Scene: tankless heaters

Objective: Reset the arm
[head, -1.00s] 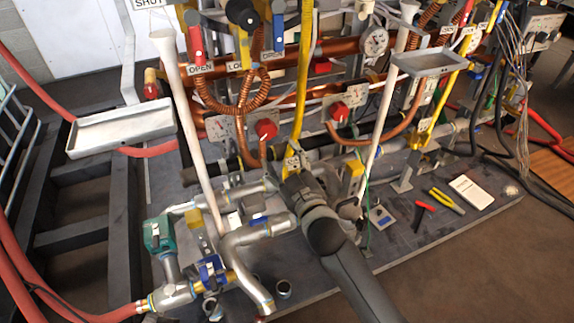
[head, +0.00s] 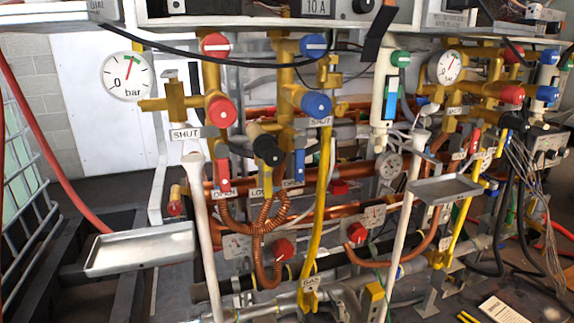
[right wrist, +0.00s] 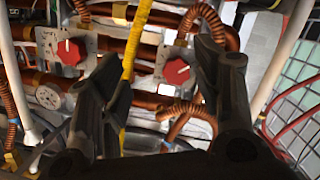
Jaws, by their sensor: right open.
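My right gripper (right wrist: 158,58) shows in the right wrist view as two dark fingers set wide apart. It is open with nothing held between the fingers. Beyond it are a yellow pipe (right wrist: 130,50), copper pipes and two red valve knobs, one on the left (right wrist: 71,52) and one on the right (right wrist: 176,71). I cannot make out either gripper clearly in the head view. My left gripper is not in view.
The heater pipework fills the head view, with a pressure gauge (head: 128,77), red, blue and green valve knobs, and hoses. Metal trays stick out at the left (head: 140,250) and right (head: 445,190). A white booklet (head: 502,310) lies at the lower right.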

